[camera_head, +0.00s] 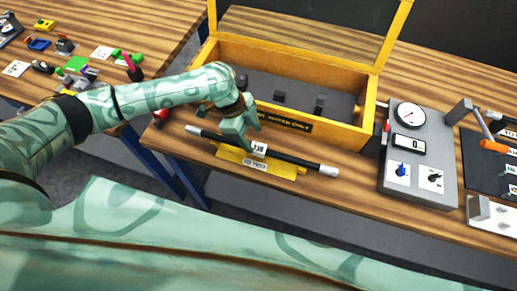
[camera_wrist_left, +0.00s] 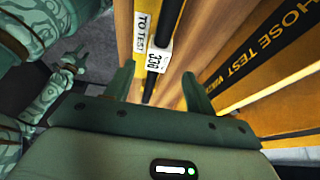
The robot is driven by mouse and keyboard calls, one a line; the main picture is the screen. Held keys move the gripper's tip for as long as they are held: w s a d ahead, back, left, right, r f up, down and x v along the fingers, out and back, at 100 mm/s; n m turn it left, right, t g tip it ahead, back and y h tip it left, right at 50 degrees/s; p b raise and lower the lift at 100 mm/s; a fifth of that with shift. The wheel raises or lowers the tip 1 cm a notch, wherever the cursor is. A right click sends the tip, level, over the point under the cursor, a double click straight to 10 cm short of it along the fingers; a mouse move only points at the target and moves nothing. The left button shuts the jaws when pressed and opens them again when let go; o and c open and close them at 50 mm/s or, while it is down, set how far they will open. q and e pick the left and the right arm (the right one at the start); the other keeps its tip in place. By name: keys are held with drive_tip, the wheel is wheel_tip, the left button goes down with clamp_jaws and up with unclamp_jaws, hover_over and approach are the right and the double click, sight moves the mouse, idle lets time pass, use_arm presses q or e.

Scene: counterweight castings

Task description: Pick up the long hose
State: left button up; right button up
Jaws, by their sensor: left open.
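The long hose (camera_head: 300,159) is black with silver ends. It lies across a yellow holder (camera_head: 228,157) marked "TO TEST" at the bench's front edge. A white number tag (camera_head: 259,148) sits near its middle. My left gripper (camera_head: 240,143) is open over the hose, just left of the tag, and hides part of it. In the left wrist view the hose (camera_wrist_left: 168,22) and its tag run between the two open fingers (camera_wrist_left: 158,88); I cannot tell whether they touch it. A green arm end, apparently my right gripper (camera_wrist_left: 72,60), is small at the left there.
A yellow test box (camera_head: 290,114) with its lid raised stands right behind the hose. A grey gauge unit (camera_head: 420,155) is to the right. A dark mat (camera_head: 480,160) with tools lies farther right. Another bench (camera_head: 120,30) with small parts stands at left.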

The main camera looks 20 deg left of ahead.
sight(258, 147)
use_arm(q)
drive_tip(key=b+x, duration=0.1)
drive_tip(key=x, duration=0.4)
drive_tip(key=shift+s+f, duration=0.15)
drive_tip(key=c, duration=1)
